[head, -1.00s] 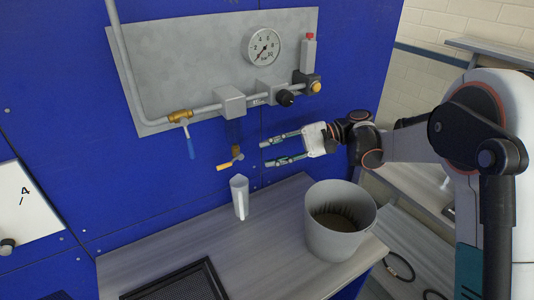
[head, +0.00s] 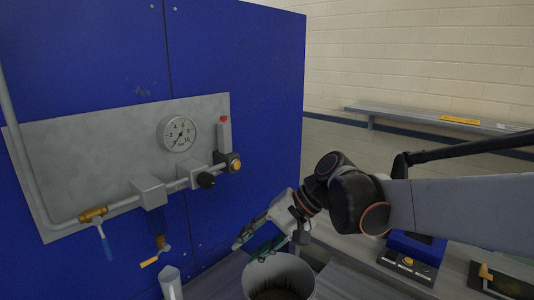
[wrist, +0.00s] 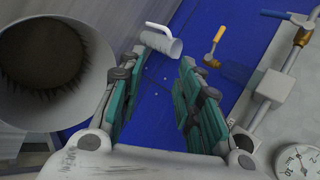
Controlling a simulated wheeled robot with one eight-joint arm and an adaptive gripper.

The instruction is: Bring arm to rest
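My gripper (head: 258,243) is at the end of my arm, which comes in from the right in the head view. It is in the air in front of the blue panel (head: 240,150), near the grey bucket. In the wrist view my gripper (wrist: 160,95) has its two green-padded fingers spread well apart with nothing between them. Beyond the fingertips, the white jug (wrist: 161,40) stands apart from them.
The grey bucket (head: 279,270) stands on the bench beside my gripper. A grey plate carries pipes, a pressure gauge (head: 178,133), a yellow-handled valve (head: 156,256) and a blue-handled valve (head: 106,243). A wall shelf (head: 430,118) and a blue device (head: 412,255) are at right.

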